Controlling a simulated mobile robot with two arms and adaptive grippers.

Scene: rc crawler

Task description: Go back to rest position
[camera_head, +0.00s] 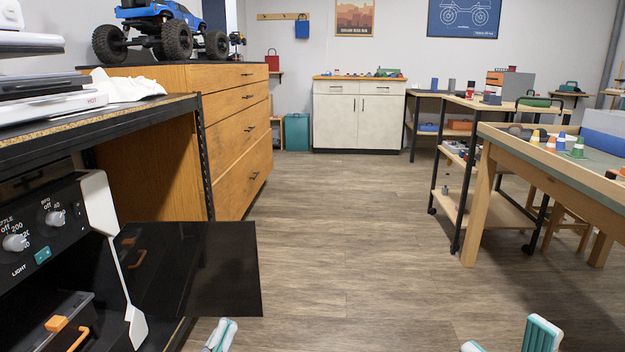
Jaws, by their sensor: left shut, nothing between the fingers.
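My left gripper (220,336) shows at the bottom edge, left of the middle. Its white and teal fingertips are together with nothing between them. My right gripper (508,341) shows at the bottom edge, right of the middle. Its two white and teal fingertips stand apart with a clear gap, and I see nothing between them. The rest of both grippers and both arms is below the picture. Both grippers are in front of the wooden floor (345,240) and touch nothing that I can see.
At left, a black appliance (40,240) has its dark door (222,270) swung out near my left gripper. A wooden drawer cabinet (235,120) stands behind it. A wooden table (480,200) and a wheeled shelf (455,200) stand at right. The middle floor is clear.

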